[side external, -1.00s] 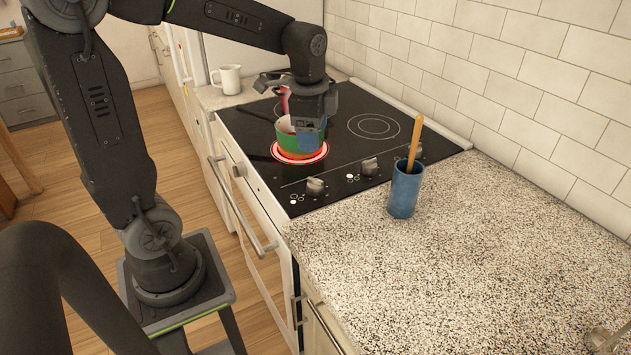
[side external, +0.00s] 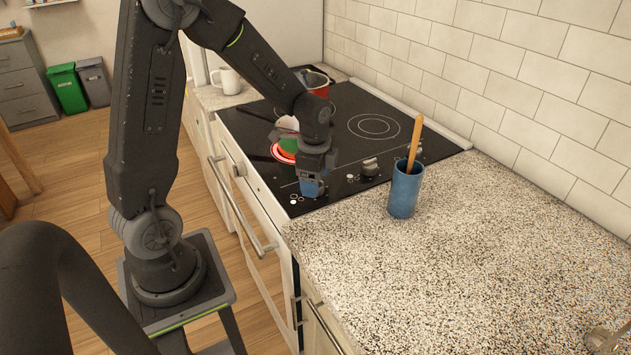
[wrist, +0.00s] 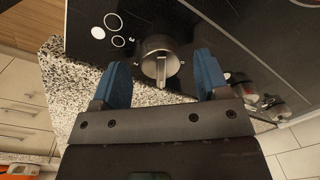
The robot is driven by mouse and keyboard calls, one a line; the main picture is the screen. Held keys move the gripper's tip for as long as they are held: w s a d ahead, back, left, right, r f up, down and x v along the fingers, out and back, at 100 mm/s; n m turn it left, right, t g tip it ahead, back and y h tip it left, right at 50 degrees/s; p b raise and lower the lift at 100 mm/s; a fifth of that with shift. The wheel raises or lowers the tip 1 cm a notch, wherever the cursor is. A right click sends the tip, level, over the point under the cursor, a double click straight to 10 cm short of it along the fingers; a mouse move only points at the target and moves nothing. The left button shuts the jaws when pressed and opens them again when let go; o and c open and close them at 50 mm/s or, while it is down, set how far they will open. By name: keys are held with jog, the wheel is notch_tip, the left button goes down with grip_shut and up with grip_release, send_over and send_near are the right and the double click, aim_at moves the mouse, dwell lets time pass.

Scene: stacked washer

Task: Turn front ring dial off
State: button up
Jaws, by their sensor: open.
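The front ring dial, a silver knob (wrist: 158,58) with a raised grip bar, stands on the black glass cooktop. In the wrist view it lies between and just beyond the blue fingertips of my gripper (wrist: 160,80), which is open and empty. In the side external view my gripper (side external: 311,188) is low over the front left corner of the cooktop and hides this dial. The front ring (side external: 282,155) glows red and is partly covered by a green pot (side external: 288,143), itself mostly hidden behind my arm.
Other knobs (side external: 369,167) run in a row to the right on the cooktop (side external: 345,150). A blue cup with a wooden utensil (side external: 404,190) stands on the speckled counter (side external: 450,260). A red pot (side external: 316,82) and a white mug (side external: 227,80) are at the back.

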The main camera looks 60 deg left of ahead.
jog(key=shift+f, duration=0.6)
jog(key=c, duration=0.9)
jog(key=shift+n, duration=0.4)
jog(key=n, duration=0.5)
jog(key=shift+w+r+n, duration=0.1)
jog(key=shift+n, duration=0.3)
jog(key=n, duration=0.5)
jog(key=shift+g, duration=0.3)
jog(key=shift+n, duration=0.3)
